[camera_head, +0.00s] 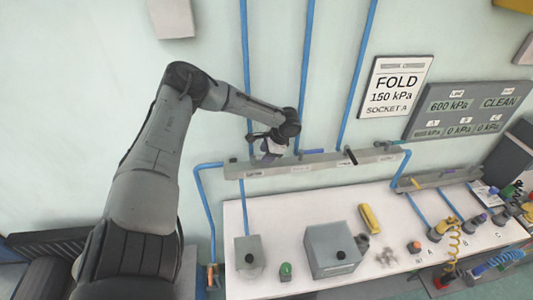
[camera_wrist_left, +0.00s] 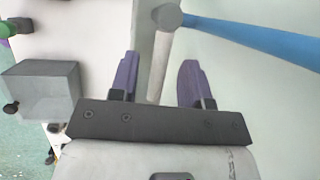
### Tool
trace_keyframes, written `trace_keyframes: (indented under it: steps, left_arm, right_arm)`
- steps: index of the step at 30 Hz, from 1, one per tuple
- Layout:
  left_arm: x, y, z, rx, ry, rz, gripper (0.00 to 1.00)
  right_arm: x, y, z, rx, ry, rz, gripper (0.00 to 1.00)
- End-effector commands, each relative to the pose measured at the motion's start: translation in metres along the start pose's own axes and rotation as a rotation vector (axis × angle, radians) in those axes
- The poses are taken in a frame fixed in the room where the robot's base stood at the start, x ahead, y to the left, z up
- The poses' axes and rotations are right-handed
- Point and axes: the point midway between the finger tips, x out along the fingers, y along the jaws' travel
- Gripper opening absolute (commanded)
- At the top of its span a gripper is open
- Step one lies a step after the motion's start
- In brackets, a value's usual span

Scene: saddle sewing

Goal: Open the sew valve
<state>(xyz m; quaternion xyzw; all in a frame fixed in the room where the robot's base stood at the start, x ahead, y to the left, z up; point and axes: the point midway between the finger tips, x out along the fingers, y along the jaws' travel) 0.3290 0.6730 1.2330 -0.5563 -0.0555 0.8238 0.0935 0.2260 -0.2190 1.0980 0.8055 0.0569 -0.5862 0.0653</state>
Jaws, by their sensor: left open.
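A pale grey manifold bar (camera_head: 320,164) runs along the wall above the table in the head view. It carries a blue handle (camera_head: 312,151) and a black handle (camera_head: 350,156); their labels are too small to read, so I cannot tell which is the sew valve. My left gripper (camera_head: 268,152) is at the bar's left part, partly hidden by my wrist. In the left wrist view its purple fingers (camera_wrist_left: 155,82) are open. A pale bar with a round grey end (camera_wrist_left: 167,17) shows between and beyond them; I see no contact. My right gripper is not in view.
Blue pipes (camera_head: 305,70) run up the wall behind the bar. On the white table (camera_head: 290,215) stand a grey box (camera_head: 332,250), a yellow object (camera_head: 369,218) and a green button (camera_head: 285,271). A FOLD 150 kPa sign (camera_head: 396,86) hangs at upper right.

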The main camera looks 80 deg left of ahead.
Motion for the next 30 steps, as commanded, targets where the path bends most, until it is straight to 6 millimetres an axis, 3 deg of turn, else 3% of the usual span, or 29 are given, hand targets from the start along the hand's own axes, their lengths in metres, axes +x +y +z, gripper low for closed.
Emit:
trace_keyframes:
  steps: [11,24,30]
  left_arm:
    - [0.0033,-0.0001,0.0002,0.000,-0.001,0.000,0.43]
    - [0.0030,-0.0001,0.0002,0.000,0.000,0.000,0.01]
    - [0.0030,-0.0002,0.0002,0.000,0.000,0.000,0.00]
  right_arm:
    - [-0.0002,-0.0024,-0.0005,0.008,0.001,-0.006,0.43]
    - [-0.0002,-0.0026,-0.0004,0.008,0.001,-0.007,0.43]
    - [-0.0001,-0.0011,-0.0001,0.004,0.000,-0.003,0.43]
